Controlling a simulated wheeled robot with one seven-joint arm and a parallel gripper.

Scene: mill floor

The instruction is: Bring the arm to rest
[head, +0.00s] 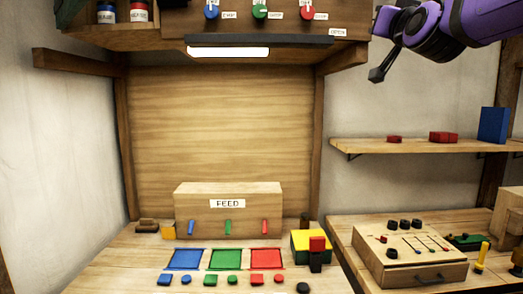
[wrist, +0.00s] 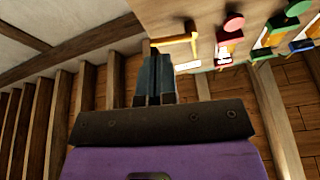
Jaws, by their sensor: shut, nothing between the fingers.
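My gripper (head: 380,72) is at the upper right of the head view, at the end of my purple and black arm. It hangs in the air in front of the pale wall, above the right shelf and right of the wooden cabinet. In the wrist view my gripper (wrist: 154,98) shows its two dark fingers together, with nothing between them. The fingers point toward the cabinet's edge and the ceiling beams. I cannot tell how far the fingertips are from the cabinet.
The cabinet (head: 175,33) with several coloured knobs hangs upper left of my gripper. A shelf (head: 360,147) below bears red pieces and a blue block (head: 493,125). The FEED box (head: 190,208) stands on the bench behind coloured squares. A wooden control box (head: 372,262) sits lower right.

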